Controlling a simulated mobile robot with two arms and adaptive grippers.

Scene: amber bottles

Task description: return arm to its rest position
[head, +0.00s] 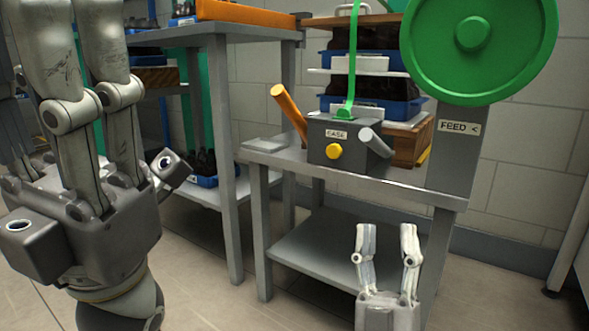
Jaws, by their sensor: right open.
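My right gripper (384,230) is at the lower right of the head view, its two pale fingers pointing up and standing apart. It is open and nothing shows between the fingers. It appears in front of the grey metal stand's lower shelf (330,255). My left gripper (75,25) is large and close at the left edge, with its fingers pointing up. Its fingertips are cut off by the top of the picture, so whether it is open or shut cannot be seen.
The grey stand holds a box labelled EASE (345,140) with an orange lever (289,111) and a yellow button (333,151). A green reel (475,75) is above the FEED sign (459,127). Blue crates (385,108) with dark contents stand behind. A taller grey table (215,30) stands left.

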